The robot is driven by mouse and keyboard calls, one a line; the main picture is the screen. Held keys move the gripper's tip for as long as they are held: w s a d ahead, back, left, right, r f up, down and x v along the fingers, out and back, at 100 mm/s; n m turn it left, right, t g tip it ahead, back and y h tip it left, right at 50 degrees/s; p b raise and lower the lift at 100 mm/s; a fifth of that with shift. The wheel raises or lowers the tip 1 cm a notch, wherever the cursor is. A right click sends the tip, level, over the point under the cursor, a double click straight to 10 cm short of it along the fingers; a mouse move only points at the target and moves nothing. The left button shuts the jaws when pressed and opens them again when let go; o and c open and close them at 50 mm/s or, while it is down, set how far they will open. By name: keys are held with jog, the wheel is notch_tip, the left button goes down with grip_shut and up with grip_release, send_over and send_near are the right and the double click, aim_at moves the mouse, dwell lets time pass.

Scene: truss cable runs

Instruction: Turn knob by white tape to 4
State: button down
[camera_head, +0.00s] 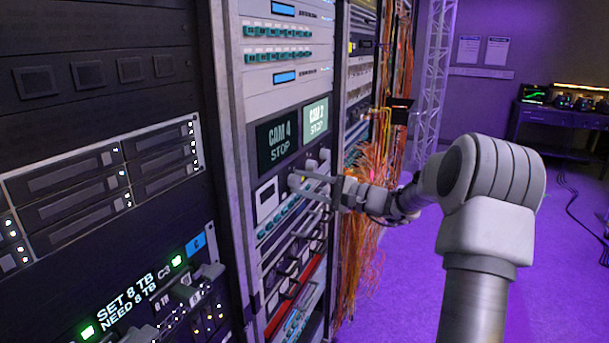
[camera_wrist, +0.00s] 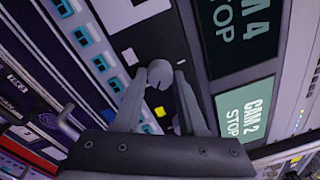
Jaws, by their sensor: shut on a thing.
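My gripper (camera_head: 305,180) reaches the rack panel below two screens. In the wrist view, its two fingers (camera_wrist: 161,76) stand on either side of a round grey knob (camera_wrist: 160,71) and are shut on it. A small white patch (camera_wrist: 129,57), which looks like white tape, sits beside this knob. A yellow patch (camera_wrist: 160,112) lies between the fingers, nearer the palm. The screens read CAM 4 STOP (camera_head: 278,140) and CAM 2 STOP (camera_head: 315,118). The knob's pointer and scale cannot be read.
A small white display (camera_head: 267,200) is left of the gripper on the same panel. Rows of teal connectors (camera_head: 278,30) are above. Orange cables (camera_head: 368,190) hang to the right of the rack. A server unit (camera_head: 105,185) stands at the left. The purple floor at right is mostly clear.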

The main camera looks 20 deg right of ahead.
jog(key=shift+m+p, duration=1.6)
jog(key=shift+m, duration=0.5)
jog(key=shift+c, duration=2.4)
grip_release()
jog(key=shift+s+d, duration=0.1)
jog(key=v, duration=1.7)
jog(key=shift+s+r, duration=0.15)
